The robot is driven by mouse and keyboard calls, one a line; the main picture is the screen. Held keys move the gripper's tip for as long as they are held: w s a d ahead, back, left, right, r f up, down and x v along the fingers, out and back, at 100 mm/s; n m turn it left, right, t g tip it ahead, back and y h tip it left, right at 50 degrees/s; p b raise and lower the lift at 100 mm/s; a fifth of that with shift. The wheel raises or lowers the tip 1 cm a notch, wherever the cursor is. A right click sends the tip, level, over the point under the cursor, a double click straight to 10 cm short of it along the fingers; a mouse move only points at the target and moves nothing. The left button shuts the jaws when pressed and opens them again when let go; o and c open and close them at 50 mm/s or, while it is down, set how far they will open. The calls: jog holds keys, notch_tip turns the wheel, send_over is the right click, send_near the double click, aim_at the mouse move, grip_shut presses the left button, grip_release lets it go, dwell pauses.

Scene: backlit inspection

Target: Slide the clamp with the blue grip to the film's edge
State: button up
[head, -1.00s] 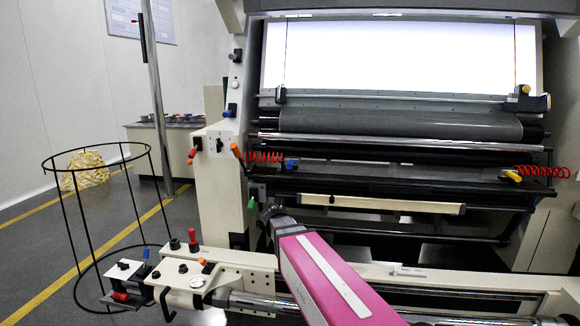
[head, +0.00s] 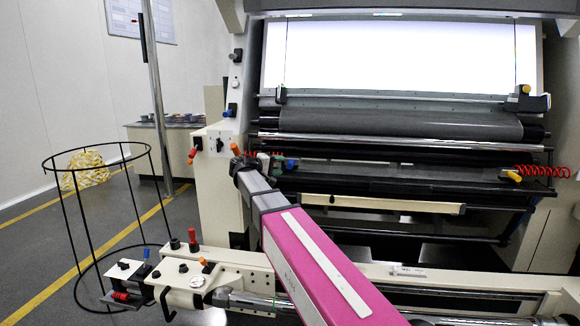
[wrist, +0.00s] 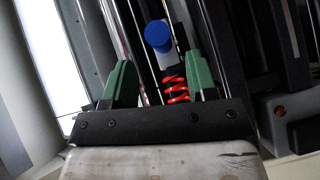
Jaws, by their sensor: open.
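The clamp with the blue grip (head: 290,164) sits on the dark rail below the roller, near its left end. In the wrist view its round blue grip (wrist: 158,34) shows just beyond my fingertips, on a pale body with a red coil behind it. The blue grip is not between the pads. In the head view my arm's end reaches up to the left of the clamp and hides part of the coil. The film's edge is hard to tell; thin dark lines (head: 286,50) cross the lit panel.
The bright lit panel (head: 400,55) stands above a grey roller (head: 400,124). A yellow-grip clamp (head: 512,176) with a red coil (head: 542,171) is at the rail's right end. A pale bar (head: 382,203) lies below the rail. Orange lever (head: 236,149) is close to my arm's end.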

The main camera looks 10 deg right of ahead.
aim_at(290, 165)
jog(key=shift+x, duration=3.05)
